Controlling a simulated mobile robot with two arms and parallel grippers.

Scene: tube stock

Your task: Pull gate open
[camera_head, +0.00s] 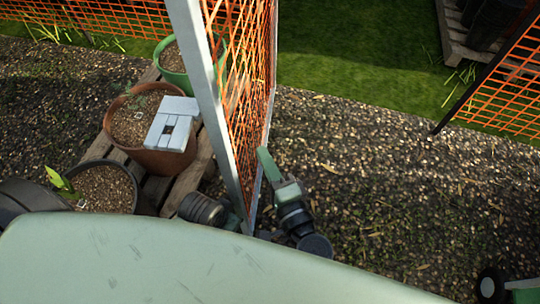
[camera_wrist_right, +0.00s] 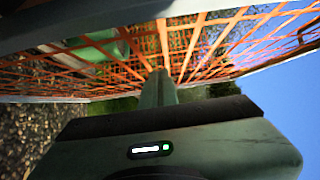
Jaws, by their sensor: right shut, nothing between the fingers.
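The gate is a pale grey frame (camera_head: 205,75) with orange mesh, standing upright and seen at a steep angle in the head view. A wide gap lies between it and the fence on the right. My right gripper (camera_head: 266,158) is shut and empty, close to the right side of the gate near its lower end. In the right wrist view the shut fingers (camera_wrist_right: 158,77) point at the orange mesh (camera_wrist_right: 190,45); whether they touch it I cannot tell.
Left of the gate, a terracotta pot (camera_head: 150,160), a green pot (camera_head: 176,78) and a black pot (camera_head: 140,203) stand on a wooden pallet (camera_head: 187,182). A pale grey box (camera_head: 172,122) shows over the terracotta pot.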

